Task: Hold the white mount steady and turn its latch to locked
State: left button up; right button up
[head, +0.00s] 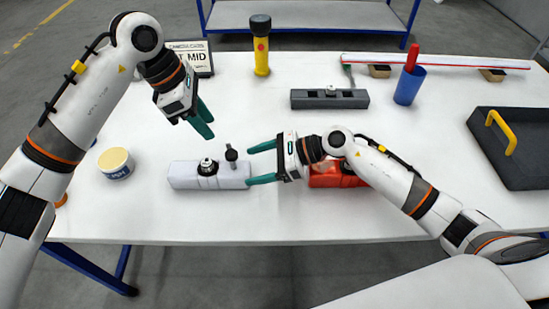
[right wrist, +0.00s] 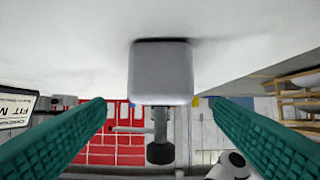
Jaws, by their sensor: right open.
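The white mount (head: 194,181) lies on the table at the centre left in the head view. A round dark-topped fitting (head: 208,166) sits on its top, and a black-knobbed latch (head: 231,154) stands up at its right end. In the right wrist view the end of the mount (right wrist: 163,75) shows between the two open fingers, with the black knob (right wrist: 160,152). My left gripper (head: 204,127) hangs above the table, behind the mount, with nothing seen in it.
A red mount (head: 327,176) is partly hidden behind my right arm. A dark grey mount (head: 330,99), a blue cup (head: 409,87), a yellow torch (head: 261,50) and a sign (head: 197,54) stand further back. A tub (head: 116,164) is at left, a dark tray (head: 520,155) at right.

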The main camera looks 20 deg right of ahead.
aim_at(234, 171)
jog(key=x, duration=0.6)
jog(key=shift+w+a+f, duration=0.1)
jog(key=shift+a+f, duration=0.1)
jog(key=shift+a, duration=0.1)
